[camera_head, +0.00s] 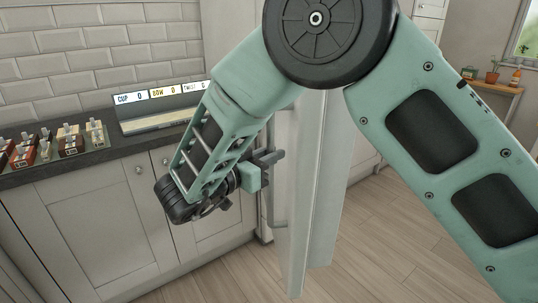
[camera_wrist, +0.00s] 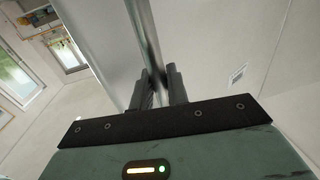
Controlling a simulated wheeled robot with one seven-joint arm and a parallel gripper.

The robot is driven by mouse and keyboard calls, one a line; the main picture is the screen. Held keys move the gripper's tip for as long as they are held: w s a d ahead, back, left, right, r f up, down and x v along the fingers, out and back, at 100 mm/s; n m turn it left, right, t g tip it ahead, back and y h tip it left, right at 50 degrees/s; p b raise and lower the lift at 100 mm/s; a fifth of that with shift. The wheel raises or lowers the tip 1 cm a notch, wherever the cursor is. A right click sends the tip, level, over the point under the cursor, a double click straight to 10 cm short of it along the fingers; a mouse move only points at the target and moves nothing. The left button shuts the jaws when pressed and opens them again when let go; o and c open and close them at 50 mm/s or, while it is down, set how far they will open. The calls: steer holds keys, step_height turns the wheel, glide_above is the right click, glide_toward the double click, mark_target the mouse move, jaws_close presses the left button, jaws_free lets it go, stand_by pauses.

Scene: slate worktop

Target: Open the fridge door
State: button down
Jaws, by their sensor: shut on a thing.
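The pale fridge door (camera_head: 298,245) stands swung out from the row of units and is seen nearly edge-on in the head view. A slim grey upright handle (camera_head: 284,205) runs down its left face. My gripper (camera_head: 273,160) is at the upper part of this handle, with its fingers shut on it. In the wrist view my gripper's two dark fingers (camera_wrist: 162,82) close on either side of the handle bar (camera_wrist: 148,42). My arm hides the top of the door and much of the fridge body.
A dark slate worktop (camera_head: 100,152) over pale cupboards (camera_head: 95,225) lies to the left. It holds several small switch-like blocks (camera_head: 70,140) and a scoreboard-like stand (camera_head: 160,108). Wooden floor (camera_head: 390,255) is clear right of the door. A side table (camera_head: 490,88) stands far right.

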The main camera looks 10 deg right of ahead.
steer(key=shift+w+d+r, duration=0.1)
steer(key=shift+w+r, duration=0.05)
steer(key=c, duration=1.4)
jaws_free()
steer(key=shift+c, duration=0.2)
steer(key=b+v, duration=0.2)
steer(key=v, duration=1.5)
steer(key=shift+a, duration=0.2)
